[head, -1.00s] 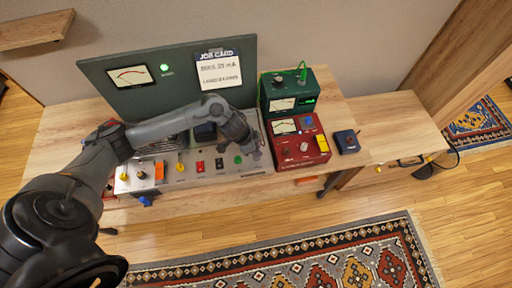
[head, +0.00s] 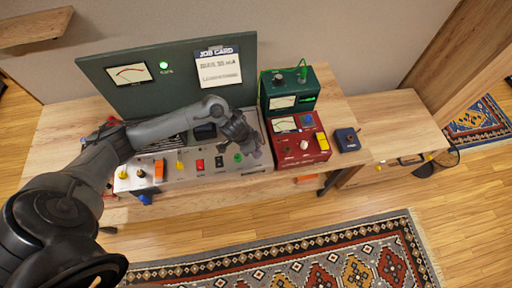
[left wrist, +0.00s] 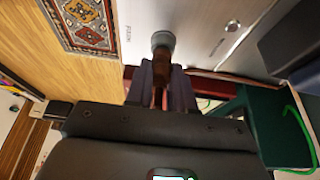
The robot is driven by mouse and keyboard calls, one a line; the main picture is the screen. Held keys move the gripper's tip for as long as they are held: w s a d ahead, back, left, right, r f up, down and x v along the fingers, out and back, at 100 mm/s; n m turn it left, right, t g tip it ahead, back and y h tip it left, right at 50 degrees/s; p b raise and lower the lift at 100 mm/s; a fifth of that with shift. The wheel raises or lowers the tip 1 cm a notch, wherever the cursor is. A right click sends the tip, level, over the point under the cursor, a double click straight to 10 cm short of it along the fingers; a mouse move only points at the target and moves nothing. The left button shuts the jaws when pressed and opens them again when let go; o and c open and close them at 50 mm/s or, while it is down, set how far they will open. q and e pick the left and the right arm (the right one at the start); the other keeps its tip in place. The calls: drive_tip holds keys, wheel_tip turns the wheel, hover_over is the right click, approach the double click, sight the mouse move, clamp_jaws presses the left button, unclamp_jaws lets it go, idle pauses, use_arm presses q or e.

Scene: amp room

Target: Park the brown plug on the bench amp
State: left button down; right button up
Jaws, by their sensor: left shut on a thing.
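My left gripper (left wrist: 164,88) is shut on the brown plug (left wrist: 162,66) in the left wrist view. The plug is partly hidden between the dark fingers. Its far end meets a round grey piece (left wrist: 163,40) at the silver panel (left wrist: 200,25); I cannot tell whether it is seated in it. In the head view my left gripper (head: 248,148) is over the right end of the silver-fronted panel (head: 205,177), and the plug is hidden there. I cannot tell for certain which unit is the bench amp. My right gripper is not in view.
A red meter box (head: 300,150) and a green box (head: 290,95) stand right of the panel. A small dark blue box (head: 347,139) is beside them. A green board with a meter and a job card (head: 218,68) rises behind. The side table (head: 385,120) is mostly clear.

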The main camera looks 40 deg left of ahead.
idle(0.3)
use_arm(q)
drive_tip(key=c, duration=0.9)
unclamp_jaws()
drive_tip(key=p+v, duration=0.2)
drive_tip(key=v, duration=0.8)
drive_tip(key=shift+r, duration=0.35)
drive_tip(key=shift+s, duration=0.1)
